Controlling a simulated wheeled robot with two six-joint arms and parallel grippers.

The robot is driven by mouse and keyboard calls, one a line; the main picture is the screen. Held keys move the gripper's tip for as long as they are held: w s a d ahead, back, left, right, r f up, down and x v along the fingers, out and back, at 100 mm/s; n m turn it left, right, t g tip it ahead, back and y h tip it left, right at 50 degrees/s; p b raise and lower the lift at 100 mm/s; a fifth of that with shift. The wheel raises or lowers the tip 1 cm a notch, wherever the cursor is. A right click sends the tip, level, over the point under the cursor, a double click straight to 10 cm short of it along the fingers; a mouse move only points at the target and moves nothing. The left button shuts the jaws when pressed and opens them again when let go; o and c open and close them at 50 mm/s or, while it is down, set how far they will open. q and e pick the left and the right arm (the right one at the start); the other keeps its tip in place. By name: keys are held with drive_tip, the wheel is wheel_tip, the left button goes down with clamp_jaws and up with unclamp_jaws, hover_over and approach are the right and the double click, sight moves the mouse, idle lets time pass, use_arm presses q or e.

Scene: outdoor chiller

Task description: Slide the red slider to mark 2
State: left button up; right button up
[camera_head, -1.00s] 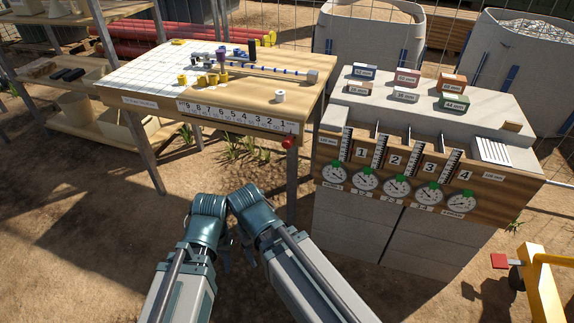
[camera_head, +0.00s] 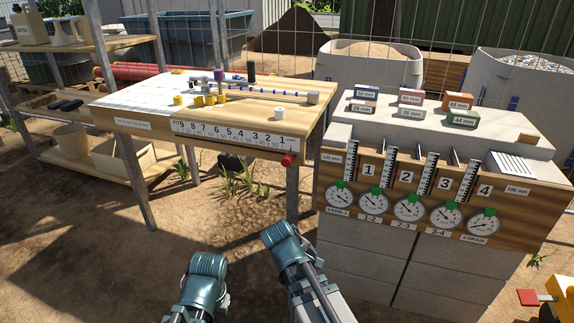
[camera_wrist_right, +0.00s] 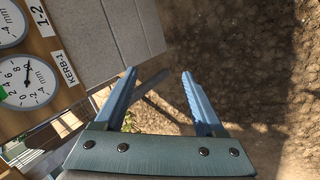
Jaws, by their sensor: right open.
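The red slider (camera_head: 288,160) is a small red knob at the front right of the wooden table. It sits at the right end of the white number scale (camera_head: 230,134), just beside and below mark 1. The scale runs from 9 at left to 1 at right, so mark 2 is left of the slider. In the right wrist view my right gripper (camera_wrist_right: 160,76) is open and empty, over dirt ground beside the concrete-block stand. Neither gripper touches the slider. In the head view only my arm links show, low in front of the table; my left gripper is hidden.
The wooden table (camera_head: 315,108) carries yellow pieces (camera_head: 198,100), a white ring (camera_head: 280,113) and a blue-beaded rod. A block stand (camera_head: 440,250) with dials and numbered slots stands at right. A shelf (camera_head: 75,165) is at left. Bare ground lies before the table.

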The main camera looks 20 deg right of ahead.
drive_tip(key=w+d+r+n+t+h, duration=0.1)
drive_tip(key=w+r+n+t+h, duration=0.1)
drive_tip(key=w+r+n, duration=0.15)
drive_tip(key=n+t+h, duration=0.3)
drive_tip(key=n+t, duration=0.7)
drive_tip(key=n, duration=0.7)
approach(285, 163)
drive_tip(key=x, duration=1.1)
drive_tip(key=shift+w+d, duration=0.15)
drive_tip(key=shift+d, duration=0.1)
clamp_jaws()
